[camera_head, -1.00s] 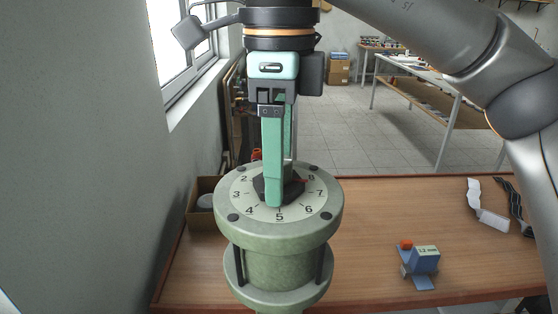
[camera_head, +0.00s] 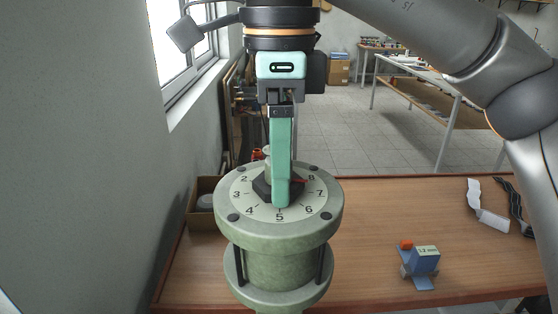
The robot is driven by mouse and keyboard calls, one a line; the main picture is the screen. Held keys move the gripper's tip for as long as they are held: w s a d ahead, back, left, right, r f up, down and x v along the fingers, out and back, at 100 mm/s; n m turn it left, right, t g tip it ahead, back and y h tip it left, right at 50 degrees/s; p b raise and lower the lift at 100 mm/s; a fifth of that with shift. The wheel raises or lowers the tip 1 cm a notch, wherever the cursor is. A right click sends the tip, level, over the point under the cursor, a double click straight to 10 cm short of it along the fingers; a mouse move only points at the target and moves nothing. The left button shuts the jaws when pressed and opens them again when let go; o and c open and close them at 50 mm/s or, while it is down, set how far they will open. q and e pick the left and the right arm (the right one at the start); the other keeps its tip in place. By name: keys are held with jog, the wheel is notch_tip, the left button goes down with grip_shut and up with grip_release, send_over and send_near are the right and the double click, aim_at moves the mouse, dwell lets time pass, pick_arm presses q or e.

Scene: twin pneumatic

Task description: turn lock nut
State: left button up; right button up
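The dark hexagonal lock nut (camera_head: 262,190) sits in the middle of a white numbered dial (camera_head: 249,208) on top of a pale green flanged cylinder (camera_head: 270,267). A short pale stem rises from the nut, and a small red mark shows at its right. My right gripper (camera_head: 281,190) points straight down over the nut. Its near green finger stands in front of the nut, with its tip low near the numeral 5. The far finger is hidden behind it, so I cannot tell whether the fingers press on the nut. My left gripper is not in view.
The cylinder stands at the wooden bench (camera_head: 375,220). A small blue device (camera_head: 422,261) with an orange knob lies on the right, with white and dark strips (camera_head: 487,215) beyond it. An open box (camera_head: 201,220) is behind left, near the wall. The bench's middle right is clear.

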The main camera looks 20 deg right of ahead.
jog(key=o, duration=0.4)
jog(key=shift+c, duration=0.2)
notch_tip(320, 180, up, 12)
jog(key=shift+r, duration=0.25)
dwell(0.7)
dwell(0.5)
